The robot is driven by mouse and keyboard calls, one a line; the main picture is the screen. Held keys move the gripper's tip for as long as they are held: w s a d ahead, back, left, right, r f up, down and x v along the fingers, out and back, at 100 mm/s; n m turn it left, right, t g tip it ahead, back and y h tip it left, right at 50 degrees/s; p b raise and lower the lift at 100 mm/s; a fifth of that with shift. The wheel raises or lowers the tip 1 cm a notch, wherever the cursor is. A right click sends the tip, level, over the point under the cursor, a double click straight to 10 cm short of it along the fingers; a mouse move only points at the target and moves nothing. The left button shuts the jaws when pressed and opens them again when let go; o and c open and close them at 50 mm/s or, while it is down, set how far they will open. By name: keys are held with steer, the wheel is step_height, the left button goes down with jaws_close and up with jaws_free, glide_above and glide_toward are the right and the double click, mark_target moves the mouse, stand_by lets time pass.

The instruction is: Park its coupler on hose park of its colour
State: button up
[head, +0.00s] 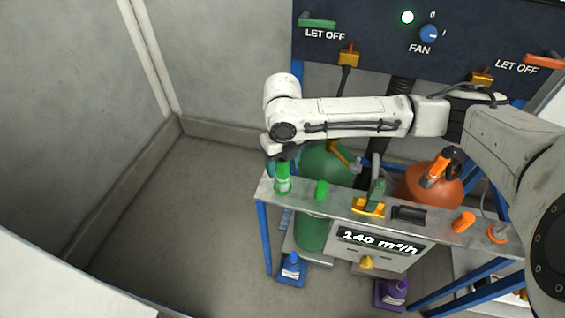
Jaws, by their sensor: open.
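My gripper (282,162) is at the left end of the grey bench top (343,203), pointing down. It is open, right at the top of a green coupler (283,181) with a pale band. The fingers are small and dark here, so I cannot tell whether they touch it. The green coupler stands upright at the bench's left end, apparently on a green base; the exact seating is hard to see. A short green peg (322,190) stands just right of it. At the right end are an orange peg (463,222) and an orange ring fitting (497,234).
A green tank (326,160) and an orange tank (415,184) stand behind the bench. A yellow-based green fitting (370,204) is mid-bench. A dark control panel (380,40) is behind. Left floor is clear.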

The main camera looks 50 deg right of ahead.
step_height(320, 180, up, 11)
steer(key=shift+f, duration=0.2)
stand_by(0.6)
